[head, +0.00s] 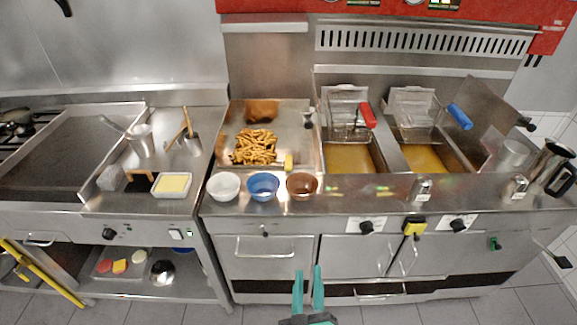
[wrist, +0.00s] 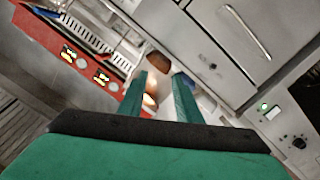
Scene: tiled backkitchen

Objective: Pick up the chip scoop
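My gripper (head: 308,278) is in front of the counter's lower doors in the head view, with its two green fingers apart and nothing between them. It also shows in the wrist view (wrist: 160,82), open, with the fingers pointing away from the camera. Fries (head: 254,147) lie heaped in a steel chip tray (head: 230,162) on the counter, beyond and to the left of my gripper. A small yellow piece (head: 289,162) stands at the tray's front right, and a dark-ended metal piece (head: 307,119) at its right side. I cannot tell which is the chip scoop.
A white bowl (head: 223,186), a blue bowl (head: 263,187) and a brown bowl (head: 302,186) line the counter's front edge. Fryer baskets with a red handle (head: 368,115) and a blue handle (head: 460,117) are at right. Shakers (head: 422,189) stand on the front ledge.

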